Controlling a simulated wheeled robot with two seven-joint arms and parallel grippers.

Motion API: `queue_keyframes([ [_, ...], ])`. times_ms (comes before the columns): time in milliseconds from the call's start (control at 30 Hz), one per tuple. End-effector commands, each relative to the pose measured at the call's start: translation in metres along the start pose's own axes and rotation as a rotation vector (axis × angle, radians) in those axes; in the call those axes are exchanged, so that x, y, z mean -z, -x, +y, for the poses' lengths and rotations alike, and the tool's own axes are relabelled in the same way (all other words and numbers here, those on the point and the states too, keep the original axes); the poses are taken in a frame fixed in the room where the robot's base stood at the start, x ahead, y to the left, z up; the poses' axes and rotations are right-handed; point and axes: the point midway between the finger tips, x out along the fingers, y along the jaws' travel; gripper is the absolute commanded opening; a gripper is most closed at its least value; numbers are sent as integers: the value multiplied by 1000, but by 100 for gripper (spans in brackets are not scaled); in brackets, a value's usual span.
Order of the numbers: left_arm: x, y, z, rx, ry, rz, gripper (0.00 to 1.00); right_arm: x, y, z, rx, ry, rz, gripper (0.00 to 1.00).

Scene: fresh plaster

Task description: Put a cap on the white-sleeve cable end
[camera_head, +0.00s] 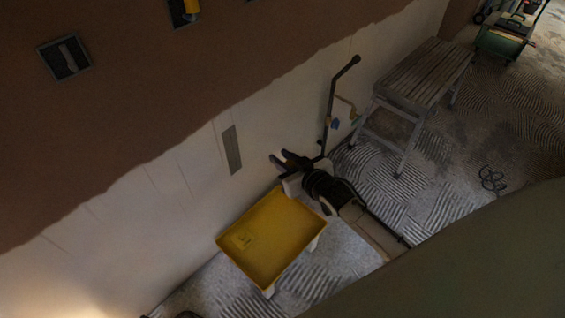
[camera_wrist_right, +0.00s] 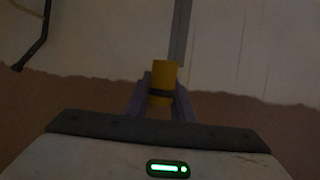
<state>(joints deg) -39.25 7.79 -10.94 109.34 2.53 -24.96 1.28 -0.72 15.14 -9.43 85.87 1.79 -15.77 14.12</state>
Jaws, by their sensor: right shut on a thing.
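A yellow cap (camera_wrist_right: 164,74) with a dark band sits between the fingers of my right gripper (camera_wrist_right: 160,98) in the right wrist view. In the head view my right gripper (camera_head: 284,161) is beside the pale lower wall, above the yellow tray; the cap is hard to make out there. A wall box (camera_head: 52,68) at the upper left holds a pale, whitish piece (camera_head: 68,56), perhaps the white-sleeve cable end; it is too small to tell. A second wall box (camera_head: 177,14) at the top edge has a yellow piece (camera_head: 192,6) in it. My left gripper is not in view.
A yellow tray (camera_head: 285,262) stands below my right gripper. A dark bent pipe (camera_head: 331,100) rises to its right, near a slatted bench (camera_head: 425,75). A grey strip (camera_head: 231,149) is on the wall. A green cart (camera_head: 502,43) stands far back right.

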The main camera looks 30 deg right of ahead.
Motion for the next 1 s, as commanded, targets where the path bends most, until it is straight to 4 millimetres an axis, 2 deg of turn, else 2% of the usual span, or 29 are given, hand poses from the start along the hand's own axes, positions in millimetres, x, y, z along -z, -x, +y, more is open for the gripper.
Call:
queue_keyframes([
  [1000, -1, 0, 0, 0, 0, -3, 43, 67, 28, 0, 0, 0, 1, 1],
])
